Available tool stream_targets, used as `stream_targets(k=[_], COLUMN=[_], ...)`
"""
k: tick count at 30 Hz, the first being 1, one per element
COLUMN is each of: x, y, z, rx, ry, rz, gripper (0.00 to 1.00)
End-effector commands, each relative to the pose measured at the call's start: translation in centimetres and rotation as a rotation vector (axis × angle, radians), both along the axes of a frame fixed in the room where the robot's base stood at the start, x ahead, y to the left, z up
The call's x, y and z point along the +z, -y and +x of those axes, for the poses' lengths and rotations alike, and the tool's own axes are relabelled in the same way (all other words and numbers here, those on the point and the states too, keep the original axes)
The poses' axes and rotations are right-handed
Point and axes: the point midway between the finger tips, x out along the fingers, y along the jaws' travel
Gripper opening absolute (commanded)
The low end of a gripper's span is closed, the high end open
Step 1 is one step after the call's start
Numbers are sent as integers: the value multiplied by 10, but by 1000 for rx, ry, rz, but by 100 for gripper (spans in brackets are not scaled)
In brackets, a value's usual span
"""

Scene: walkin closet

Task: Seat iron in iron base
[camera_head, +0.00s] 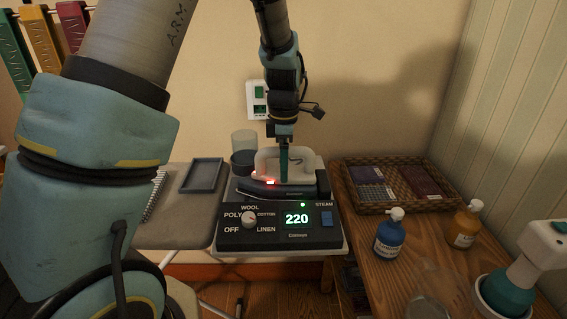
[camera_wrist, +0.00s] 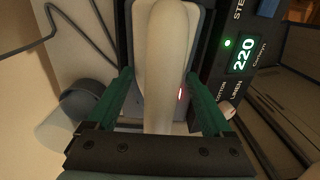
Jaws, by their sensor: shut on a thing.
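The iron (camera_head: 272,187) has a dark body, a cream handle and a glowing red light. It sits at the iron base (camera_head: 280,226), just behind the control panel with its knob and a green "220" display. My gripper (camera_head: 284,165) is shut on the iron's handle from above. In the wrist view, the green fingers of my gripper (camera_wrist: 160,98) stand on both sides of the cream handle of the iron (camera_wrist: 162,50). The base's panel (camera_wrist: 238,60) shows at the right there. The iron's underside is hidden, so I cannot tell whether it rests fully in the base.
A grey tray (camera_head: 202,175) lies on the ironing board (camera_head: 180,225) at left, and a clear cup (camera_head: 243,141) stands behind the iron. At right, the wooden table (camera_head: 385,285) bears a wicker tray (camera_head: 378,208), a blue bottle (camera_head: 390,236) and an amber bottle (camera_head: 465,226).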

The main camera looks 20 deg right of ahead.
Motion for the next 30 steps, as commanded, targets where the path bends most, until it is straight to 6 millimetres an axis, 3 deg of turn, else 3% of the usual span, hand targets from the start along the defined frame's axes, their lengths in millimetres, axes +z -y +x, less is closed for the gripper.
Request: stream_targets(k=[3, 4, 7, 17, 20, 30], x=[1, 1, 1, 3, 15, 80], y=[1, 1, 0, 0, 1, 1], z=[1, 1, 1, 0, 0, 1], rx=[0, 0, 0, 0, -1, 0], ry=[3, 3, 2, 0, 2, 5], rz=[-2, -2, -2, 0, -3, -5], gripper=[0, 87, 98, 100, 100, 100])
